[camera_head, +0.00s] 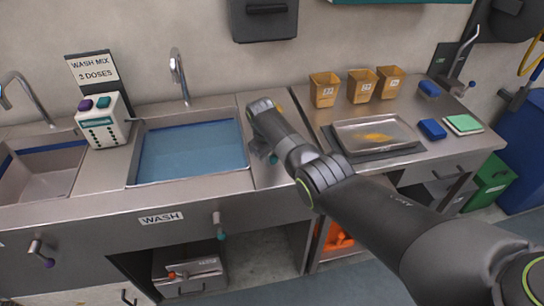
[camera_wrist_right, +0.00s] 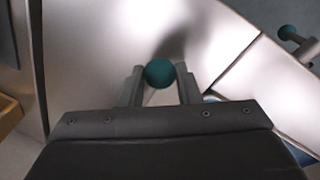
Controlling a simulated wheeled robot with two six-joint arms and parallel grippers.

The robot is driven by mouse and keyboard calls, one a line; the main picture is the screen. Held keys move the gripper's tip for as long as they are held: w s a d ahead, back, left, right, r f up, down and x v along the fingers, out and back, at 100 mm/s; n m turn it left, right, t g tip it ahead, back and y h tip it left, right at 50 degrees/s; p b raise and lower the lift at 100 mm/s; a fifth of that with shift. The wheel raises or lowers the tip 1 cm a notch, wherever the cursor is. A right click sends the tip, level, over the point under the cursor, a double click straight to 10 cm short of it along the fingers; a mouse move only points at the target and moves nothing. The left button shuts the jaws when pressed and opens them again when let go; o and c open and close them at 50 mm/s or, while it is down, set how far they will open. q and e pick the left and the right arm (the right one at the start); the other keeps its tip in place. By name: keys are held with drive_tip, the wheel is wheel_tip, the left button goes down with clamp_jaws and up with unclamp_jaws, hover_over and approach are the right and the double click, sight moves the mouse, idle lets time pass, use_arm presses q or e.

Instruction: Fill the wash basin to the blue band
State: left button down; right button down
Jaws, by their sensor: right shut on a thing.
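The wash basin (camera_head: 138,181) sits left of centre and holds blue liquid (camera_head: 190,155). A dark blue band (camera_head: 190,124) shows along its back wall; I cannot tell the exact level against it. Its curved tap (camera_head: 178,72) stands behind, with no clear stream visible. My right gripper (camera_head: 268,155) reaches down to the steel deck right of the basin. In the right wrist view the gripper (camera_wrist_right: 160,82) is shut on a teal ball knob (camera_wrist_right: 160,72). A second teal knob (camera_head: 222,236) hangs on the basin front, right of the WASH label. My left gripper is out of view.
A dispenser (camera_head: 103,122) with purple and teal buttons stands left of the basin under a sign (camera_head: 92,70) reading WASH MIX 2 DOSES. Another basin (camera_head: 42,178) is at far left. A tray (camera_head: 375,135) and brown tubs (camera_head: 362,86) occupy the right counter.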

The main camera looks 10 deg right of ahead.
drive_tip(key=c, duration=1.1)
unclamp_jaws()
drive_tip(key=shift+o, duration=0.2)
drive_tip(key=shift+a+r, duration=0.15)
drive_tip(key=shift+r, duration=0.4)
wheel_tip(320, 180, up, 16)
drive_tip(key=s+a+b, duration=0.1)
drive_tip(key=a, duration=0.1)
drive_tip(key=shift+s+a, duration=0.35)
